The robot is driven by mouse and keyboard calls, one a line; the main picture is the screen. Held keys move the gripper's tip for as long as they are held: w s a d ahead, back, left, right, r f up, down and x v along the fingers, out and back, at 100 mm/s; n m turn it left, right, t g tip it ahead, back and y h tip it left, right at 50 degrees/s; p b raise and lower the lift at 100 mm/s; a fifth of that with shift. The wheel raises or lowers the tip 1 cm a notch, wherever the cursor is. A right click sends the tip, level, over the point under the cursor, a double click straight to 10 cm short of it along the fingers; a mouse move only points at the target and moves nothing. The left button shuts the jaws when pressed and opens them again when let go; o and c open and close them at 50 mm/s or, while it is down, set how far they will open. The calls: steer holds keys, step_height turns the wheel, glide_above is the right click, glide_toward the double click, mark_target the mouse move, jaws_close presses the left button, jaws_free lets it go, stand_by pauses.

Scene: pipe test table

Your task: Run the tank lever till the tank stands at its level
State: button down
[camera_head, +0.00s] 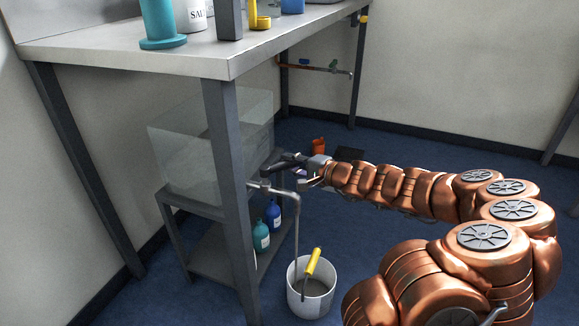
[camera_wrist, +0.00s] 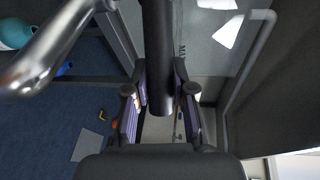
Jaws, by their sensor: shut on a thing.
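The clear tank (camera_head: 195,155) sits on a low grey stand under the table. Its water level is hard to make out. Lettering beginning "MA" shows sideways on a pane in the wrist view (camera_wrist: 181,48). A metal tap pipe (camera_head: 270,187) comes out beside the table leg, with a thin grey vertical pipe or stream below it reaching into a white bucket (camera_head: 293,300). The dark lever (camera_head: 282,160) sits above the pipe. My gripper (camera_head: 306,172) is shut on the lever, whose dark bar (camera_wrist: 158,45) runs between the fingers in the wrist view (camera_wrist: 160,105).
The table leg (camera_head: 230,190) stands in front of the tank and tap. The bucket holds a yellow-handled tool (camera_head: 313,262). Teal (camera_head: 261,236) and blue (camera_head: 273,215) bottles stand on the lower shelf. Blue floor is open behind my arm; an orange object (camera_head: 318,146) stands there.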

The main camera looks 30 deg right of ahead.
steer(key=c, duration=0.9)
jaws_free()
steer(key=shift+c, duration=0.2)
steer(key=shift+v, duration=0.9)
steer(key=v, duration=1)
steer(key=shift+s, duration=0.1)
